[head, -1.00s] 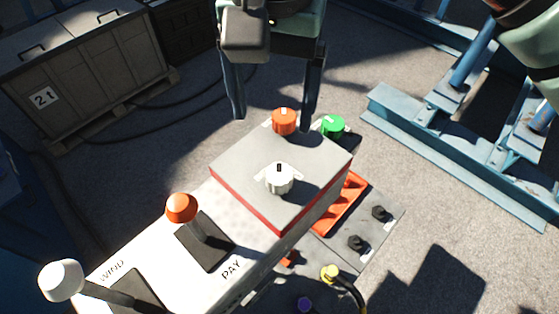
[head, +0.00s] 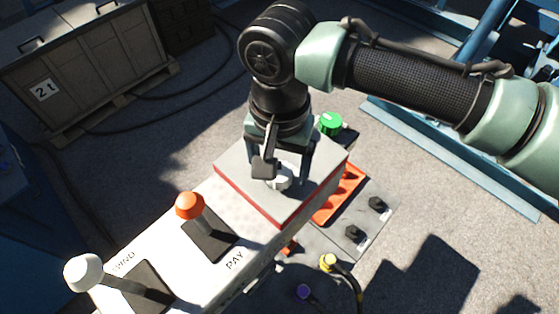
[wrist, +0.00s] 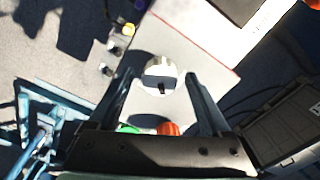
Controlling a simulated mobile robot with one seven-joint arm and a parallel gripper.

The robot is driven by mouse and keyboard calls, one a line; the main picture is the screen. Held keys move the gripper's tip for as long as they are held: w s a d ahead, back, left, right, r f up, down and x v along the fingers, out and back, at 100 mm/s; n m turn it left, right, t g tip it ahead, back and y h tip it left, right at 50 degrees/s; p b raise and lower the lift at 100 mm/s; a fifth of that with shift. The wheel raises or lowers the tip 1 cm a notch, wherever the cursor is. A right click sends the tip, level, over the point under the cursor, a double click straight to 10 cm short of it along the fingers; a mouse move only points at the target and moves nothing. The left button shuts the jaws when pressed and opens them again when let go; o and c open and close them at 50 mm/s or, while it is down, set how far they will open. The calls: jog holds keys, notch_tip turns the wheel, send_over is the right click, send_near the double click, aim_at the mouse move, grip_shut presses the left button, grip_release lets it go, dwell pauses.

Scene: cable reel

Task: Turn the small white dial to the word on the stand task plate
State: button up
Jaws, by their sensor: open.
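The small white dial (wrist: 159,70) sits on the grey top of a red-edged box (wrist: 205,52), and its black mark points toward my gripper's base in the wrist view. In the head view the dial (head: 281,179) is partly hidden by my gripper. My gripper (wrist: 160,80) is open above the box, with one finger on each side of the dial and visible gaps between. Whether the fingertips are down level with the dial is unclear. I cannot make out a task plate or its word.
An orange-knobbed lever (head: 189,205) and a white-knobbed lever (head: 83,272) stand on the console at left. A green knob (head: 330,123) is behind the box. An orange tray (head: 340,195) and black knobs (head: 377,204) lie at right. A crate (head: 85,65) stands at back left.

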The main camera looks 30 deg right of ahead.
jog(key=shift+c, duration=0.3)
grip_shut()
jog(key=shift+n, duration=0.4)
jog(key=n, duration=0.3)
jog(key=shift+n+p, duration=0.3)
jog(key=shift+n, duration=2.2)
jog(key=shift+o, duration=0.3)
grip_release()
